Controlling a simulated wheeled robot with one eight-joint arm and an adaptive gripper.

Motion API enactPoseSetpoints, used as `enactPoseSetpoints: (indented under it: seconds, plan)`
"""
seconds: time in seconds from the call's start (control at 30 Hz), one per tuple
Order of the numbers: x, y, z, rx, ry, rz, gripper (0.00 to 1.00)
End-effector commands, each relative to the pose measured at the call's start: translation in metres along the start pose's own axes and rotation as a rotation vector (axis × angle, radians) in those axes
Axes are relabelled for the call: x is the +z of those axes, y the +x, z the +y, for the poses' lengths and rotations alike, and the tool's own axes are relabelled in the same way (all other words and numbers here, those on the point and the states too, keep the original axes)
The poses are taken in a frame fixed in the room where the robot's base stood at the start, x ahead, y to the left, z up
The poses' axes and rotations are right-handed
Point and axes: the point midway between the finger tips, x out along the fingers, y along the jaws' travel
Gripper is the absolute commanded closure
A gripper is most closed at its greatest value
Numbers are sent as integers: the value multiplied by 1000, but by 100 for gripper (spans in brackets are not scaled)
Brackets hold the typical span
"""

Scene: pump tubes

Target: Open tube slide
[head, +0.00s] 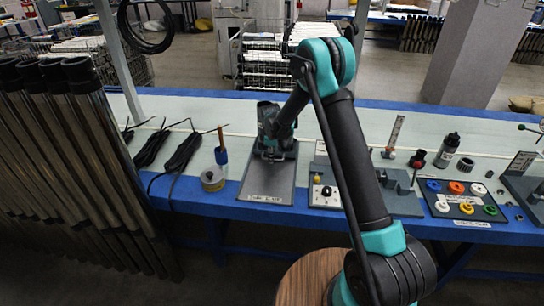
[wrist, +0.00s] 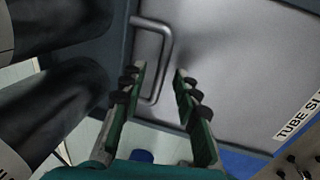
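The tube slide (head: 274,180) is a grey metal plate at the front edge of the bench in the head view. In the wrist view its plate (wrist: 215,50) carries a label starting "TUBE SL" and a grey bar handle (wrist: 169,45). My gripper (wrist: 158,74) is open, with its two dark-padded fingers apart and pointing at the plate. The lower part of the handle shows between the fingers. I cannot tell whether they touch it. In the head view my gripper (head: 270,152) is low over the back of the plate, and the handle is hidden.
Two large dark cylinders (wrist: 60,105) lie close left of the fingers in the wrist view. On the bench, a brush in a tin (head: 213,179) stands left of the slide, a grey fixture (head: 400,203) right. A board of coloured rings (head: 456,204) lies further right.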

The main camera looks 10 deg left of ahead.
Motion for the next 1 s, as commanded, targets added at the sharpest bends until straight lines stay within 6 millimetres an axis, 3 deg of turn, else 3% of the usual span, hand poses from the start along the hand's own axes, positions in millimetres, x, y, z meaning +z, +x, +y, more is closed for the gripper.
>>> enactPoseSetpoints:
  seconds: [0.07, 0.33, 1.0]
  plan:
    - [0, 0, 0, 0, 0, 0, 69]
    - [0, 0, 0, 0, 0, 0, 100]
    - [0, -1, -2, -1, 0, 0, 100]
